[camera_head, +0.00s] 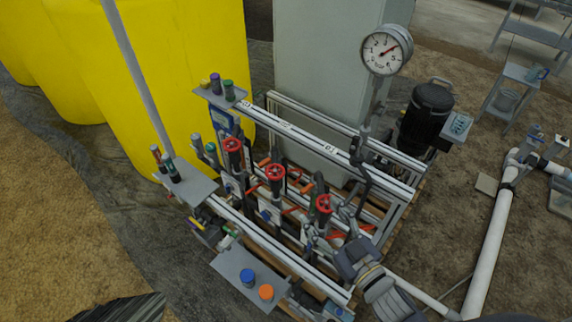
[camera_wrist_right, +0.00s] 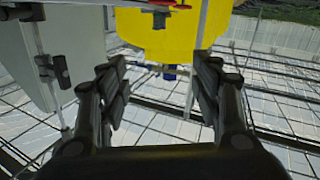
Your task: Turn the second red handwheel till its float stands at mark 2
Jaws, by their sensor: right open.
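Three red handwheels stand in a row on the skid in the head view. The second, middle handwheel (camera_head: 275,172) lies between the left handwheel (camera_head: 232,145) and the right handwheel (camera_head: 324,203). My right gripper (camera_head: 346,212) is beside the right handwheel, on its right side, apart from the middle one. In the right wrist view its two fingers (camera_wrist_right: 162,80) are spread with nothing between them. A red edge (camera_wrist_right: 150,5) shows at the top there; I cannot tell which part it is. The floats and their marks are too small to read.
Aluminium rails (camera_head: 310,138) frame the handwheels. A pressure gauge (camera_head: 387,50) on a pipe rises behind the right end. A grey plate (camera_head: 240,272) with a blue knob (camera_head: 247,276) and an orange knob (camera_head: 266,292) is in front. Yellow tanks (camera_head: 185,70) stand at left.

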